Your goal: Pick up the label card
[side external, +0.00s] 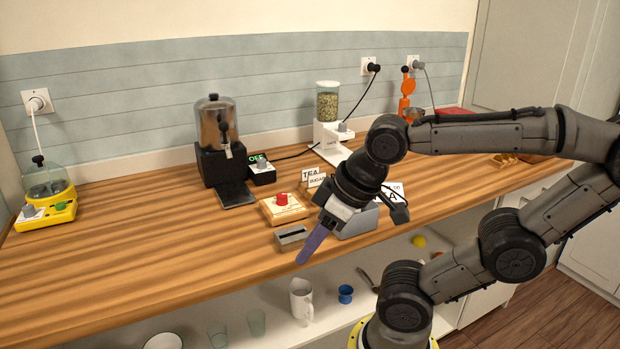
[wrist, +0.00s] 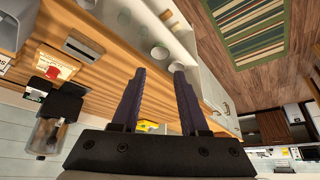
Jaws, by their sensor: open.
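Small white cards with black print stand near the middle of the counter. One reads TEA (side external: 311,176), and one just in front of it seems to read SUGAR (side external: 318,183). Another white card (side external: 393,193) ending in a large A is partly hidden behind my wrist. I cannot tell which is the label card. My gripper (side external: 305,262) has purple fingers pointing down over the counter's front edge, in front of the cards and apart from them. In the wrist view my gripper (wrist: 160,71) is open and empty, with white card edges (wrist: 4,62) at the far left.
A grey slotted block (side external: 291,237), a wooden box with a red button (side external: 284,208) and a grey box (side external: 359,221) stand close by. A drink dispenser (side external: 216,140) stands behind. Cups sit on the shelf below.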

